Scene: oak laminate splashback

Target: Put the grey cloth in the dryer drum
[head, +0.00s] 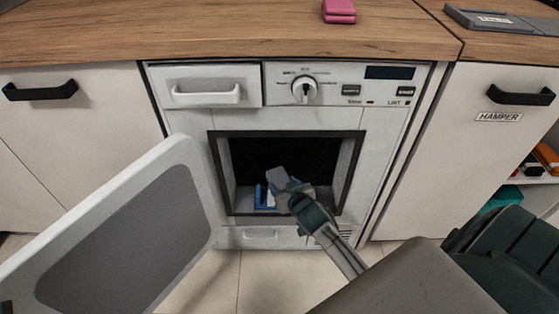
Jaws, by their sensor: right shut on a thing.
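The dryer (385,122) is a white front-loader under the counter. Its door (190,160) stands wide open to the left. The drum (300,152) shows as a dark, roughly square opening with a grey floor. My right gripper (287,187) is at the lower middle of this opening, reaching in from the lower right. It is shut on the grey cloth (278,176), a small folded-looking piece at its tip. The cloth appears at or just inside the opening; its exact depth is hard to tell. My left gripper is out of view.
A small blue and white thing (264,197) shows at the drum's floor, left of the gripper. A pink folded item (339,11) and a grey tray (488,20) are on the counter. A cabinet marked HAMPER (480,140) and open shelves (541,190) stand right.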

